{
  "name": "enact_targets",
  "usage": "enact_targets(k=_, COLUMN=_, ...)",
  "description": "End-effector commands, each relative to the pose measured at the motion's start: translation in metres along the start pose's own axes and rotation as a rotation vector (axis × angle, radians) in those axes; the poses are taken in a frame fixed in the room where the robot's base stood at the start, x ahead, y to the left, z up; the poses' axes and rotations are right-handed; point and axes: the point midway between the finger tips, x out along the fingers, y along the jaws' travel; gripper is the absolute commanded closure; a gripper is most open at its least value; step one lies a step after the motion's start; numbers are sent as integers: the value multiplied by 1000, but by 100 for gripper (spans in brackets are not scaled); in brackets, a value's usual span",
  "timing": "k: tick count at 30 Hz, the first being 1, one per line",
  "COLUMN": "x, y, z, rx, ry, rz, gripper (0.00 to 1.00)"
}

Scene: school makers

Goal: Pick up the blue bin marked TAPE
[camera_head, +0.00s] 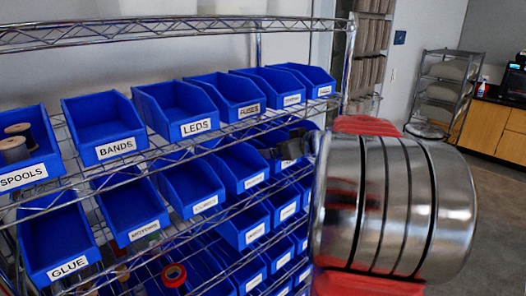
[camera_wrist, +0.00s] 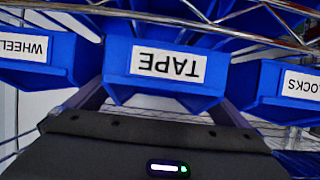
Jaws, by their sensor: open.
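The blue TAPE bin (camera_wrist: 120,82) is at the middle of the wrist view, its white label upside down in the picture. My gripper (camera_wrist: 165,98) is open, with one dark finger on the left side of this bin and one on the right. I cannot tell whether the fingers touch it. In the head view, my gripper (camera_head: 292,143) is a dark shape at the right end of the second shelf, largely hidden by my silver and red arm. The TAPE label cannot be read there.
Neighbouring bins stand close on both sides, WHEEL (camera_wrist: 62,62) and one ending in LOCKS (camera_wrist: 268,85). The wire rack (camera_head: 160,160) holds rows of blue bins, including LEDS (camera_head: 196,128) and GLUE (camera_head: 68,268). A wire shelf edge crosses above the TAPE bin's label in the wrist view.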

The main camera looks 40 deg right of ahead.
Motion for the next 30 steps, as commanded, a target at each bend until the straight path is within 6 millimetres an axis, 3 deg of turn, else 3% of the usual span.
enact_targets(k=3, x=18, y=-1, z=0, rx=1, ry=-1, rz=-2, gripper=0)
enact_targets(k=8, x=30, y=-1, z=-1, rx=-1, ry=0, rz=-1, gripper=0)
enact_targets(k=24, x=30, y=-1, z=-1, rx=0, ry=0, rz=0, gripper=0)
enact_targets(k=30, x=30, y=-1, z=-1, rx=0, ry=0, rz=0, gripper=13)
